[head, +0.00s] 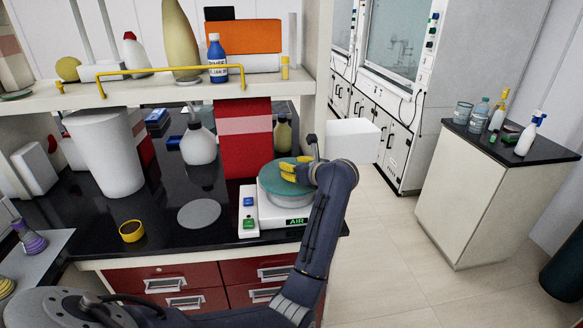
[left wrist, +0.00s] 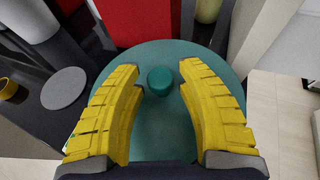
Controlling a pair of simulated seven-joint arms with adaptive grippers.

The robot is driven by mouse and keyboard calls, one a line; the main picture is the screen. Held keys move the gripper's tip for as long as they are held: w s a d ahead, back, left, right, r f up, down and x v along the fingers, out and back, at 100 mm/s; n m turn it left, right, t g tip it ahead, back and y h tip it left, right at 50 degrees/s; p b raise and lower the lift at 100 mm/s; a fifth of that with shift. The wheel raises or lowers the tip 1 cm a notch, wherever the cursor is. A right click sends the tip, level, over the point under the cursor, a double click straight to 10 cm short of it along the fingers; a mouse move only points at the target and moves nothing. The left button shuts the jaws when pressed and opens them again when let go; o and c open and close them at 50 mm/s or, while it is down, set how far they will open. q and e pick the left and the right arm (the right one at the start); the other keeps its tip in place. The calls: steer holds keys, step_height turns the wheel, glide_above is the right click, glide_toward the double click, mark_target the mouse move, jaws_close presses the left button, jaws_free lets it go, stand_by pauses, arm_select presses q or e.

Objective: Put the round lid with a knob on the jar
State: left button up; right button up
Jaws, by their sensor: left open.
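The round teal lid (head: 268,183) lies flat on top of a pale, short round body (head: 285,199), seemingly the jar, on the white device marked AIR. In the left wrist view the lid (left wrist: 160,130) fills the middle, with its round teal knob (left wrist: 160,80) standing up. My left gripper (head: 295,170) is over the lid from the right. Its yellow fingers (left wrist: 160,88) are open, one on each side of the knob, with gaps showing. The jar's lower part is partly hidden by my arm. My right gripper is not in view.
A flat grey disc (head: 199,214) and a yellow ring-like cup (head: 131,231) are on the black counter at left. A red box (head: 245,145) and a white bottle (head: 198,145) stand behind. A shelf with a yellow rail (head: 170,70) overhangs the counter.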

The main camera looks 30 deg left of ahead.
arm_select(q)
steer(key=shift+v, duration=3.25)
steer(key=shift+a, duration=0.1)
